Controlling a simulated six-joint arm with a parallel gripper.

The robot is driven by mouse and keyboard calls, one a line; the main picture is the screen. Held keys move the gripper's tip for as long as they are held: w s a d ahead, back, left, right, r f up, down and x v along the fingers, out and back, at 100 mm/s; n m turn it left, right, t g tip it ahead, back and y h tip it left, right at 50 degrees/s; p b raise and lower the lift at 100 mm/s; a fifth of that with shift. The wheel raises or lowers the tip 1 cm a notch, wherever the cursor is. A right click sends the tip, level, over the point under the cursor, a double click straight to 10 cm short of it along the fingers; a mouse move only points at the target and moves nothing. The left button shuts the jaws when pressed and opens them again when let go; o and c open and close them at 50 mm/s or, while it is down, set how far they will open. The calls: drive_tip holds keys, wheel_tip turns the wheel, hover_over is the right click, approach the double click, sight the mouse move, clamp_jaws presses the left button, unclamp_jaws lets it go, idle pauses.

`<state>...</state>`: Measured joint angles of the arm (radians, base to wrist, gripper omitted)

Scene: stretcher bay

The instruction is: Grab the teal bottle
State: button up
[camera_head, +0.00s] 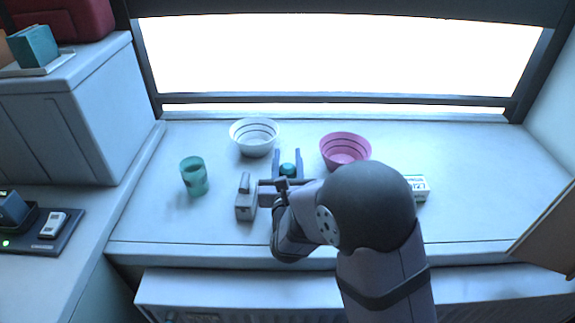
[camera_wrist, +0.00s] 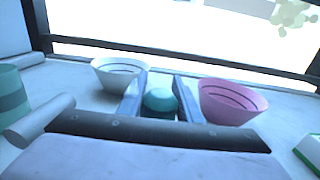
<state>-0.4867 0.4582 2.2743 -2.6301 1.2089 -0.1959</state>
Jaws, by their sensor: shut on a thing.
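The teal bottle (camera_head: 288,170) stands on the white counter between my gripper's two blue fingers. Only its rounded teal top shows clearly in the head view. In the wrist view its teal top (camera_wrist: 160,99) also shows between the fingers, and its lower part is mostly hidden behind my gripper's body. My gripper (camera_head: 287,163) reaches toward the window with one finger on each side of the bottle and is shut on it. I cannot tell whether the bottle is clear of the counter.
A white bowl (camera_head: 254,137) is behind left and a pink bowl (camera_head: 346,150) behind right. A teal cup (camera_head: 194,176) stands left. A grey object (camera_head: 245,200) is close to my gripper's left side. A small white box (camera_head: 419,186) lies right. The far right counter is clear.

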wheel_tip(320, 180, up, 8)
drive_tip(key=shift+r, duration=0.15)
idle(0.3)
